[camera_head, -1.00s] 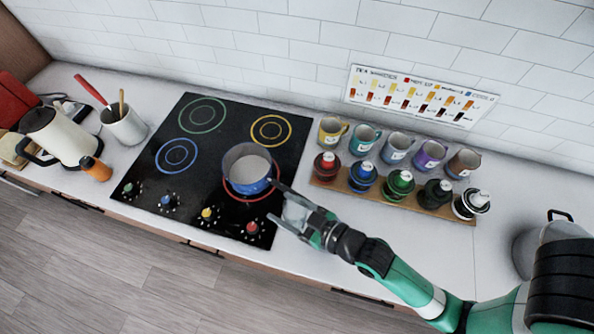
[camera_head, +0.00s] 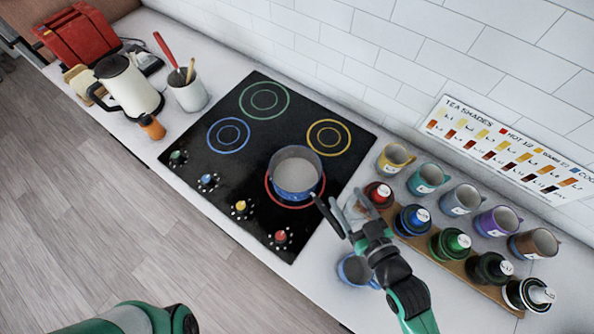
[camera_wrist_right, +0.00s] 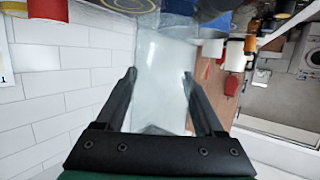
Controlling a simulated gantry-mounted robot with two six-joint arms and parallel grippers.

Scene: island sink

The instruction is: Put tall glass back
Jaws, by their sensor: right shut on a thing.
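The tall glass (camera_wrist_right: 163,80) is clear and pale, and fills the space between the two fingers of my right gripper (camera_wrist_right: 160,85) in the right wrist view. My right gripper (camera_head: 337,212) is shut on it. In the head view the gripper is at the stove's right edge, just right of the blue pot (camera_head: 297,192). The glass is hard to make out there. My left gripper is out of view; only part of my left arm shows at the bottom.
The pot sits on the red ring of the black stove (camera_head: 230,185). A wooden rack (camera_head: 455,266) of several coloured jars stands right of my gripper, with mugs (camera_head: 460,200) behind. A blue-rimmed cup (camera_head: 350,275) is close below the gripper. A kettle (camera_head: 130,90) stands far left.

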